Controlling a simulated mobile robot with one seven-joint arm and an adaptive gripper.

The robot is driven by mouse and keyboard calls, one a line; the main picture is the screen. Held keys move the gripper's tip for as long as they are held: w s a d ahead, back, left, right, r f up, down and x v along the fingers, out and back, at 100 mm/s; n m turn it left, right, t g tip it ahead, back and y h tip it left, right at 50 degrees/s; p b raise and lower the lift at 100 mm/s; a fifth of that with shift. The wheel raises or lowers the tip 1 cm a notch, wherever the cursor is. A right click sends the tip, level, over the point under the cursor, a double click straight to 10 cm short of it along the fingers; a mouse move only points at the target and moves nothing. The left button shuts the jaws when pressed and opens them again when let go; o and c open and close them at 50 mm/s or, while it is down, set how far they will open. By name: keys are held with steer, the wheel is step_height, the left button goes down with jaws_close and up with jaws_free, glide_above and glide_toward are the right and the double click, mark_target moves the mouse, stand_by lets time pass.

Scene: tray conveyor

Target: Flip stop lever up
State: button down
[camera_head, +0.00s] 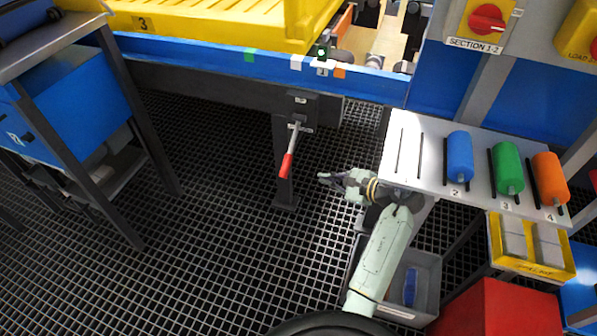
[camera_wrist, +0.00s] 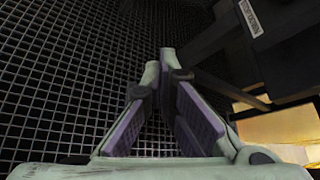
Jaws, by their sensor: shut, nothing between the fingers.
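The stop lever (camera_head: 292,149) hangs from a bracket under the blue conveyor rail in the head view. It has a thin metal shaft and a red grip (camera_head: 286,166), and it points down and slightly left. My gripper (camera_head: 322,178) is to the right of and a little below the red grip, apart from it. Its fingers point left. In the wrist view my gripper (camera_wrist: 164,70) shows its two fingers with tips together and nothing between them. I cannot make out the lever in the wrist view.
A yellow tray (camera_head: 215,45) sits on the blue conveyor (camera_head: 200,55). A white shelf (camera_head: 420,150) with blue, green and orange cylinders is right of my gripper. A grey bin (camera_head: 425,290) stands below my arm. A table (camera_head: 60,40) is at left. The grated floor between is clear.

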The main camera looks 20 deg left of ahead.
mark_target(291, 150)
steer(key=w+a+f+p, duration=0.1)
steer(key=a+p, duration=0.2)
steer(key=a, duration=0.6)
steer(key=shift+a, duration=0.25)
steer(key=shift+r, duration=0.1)
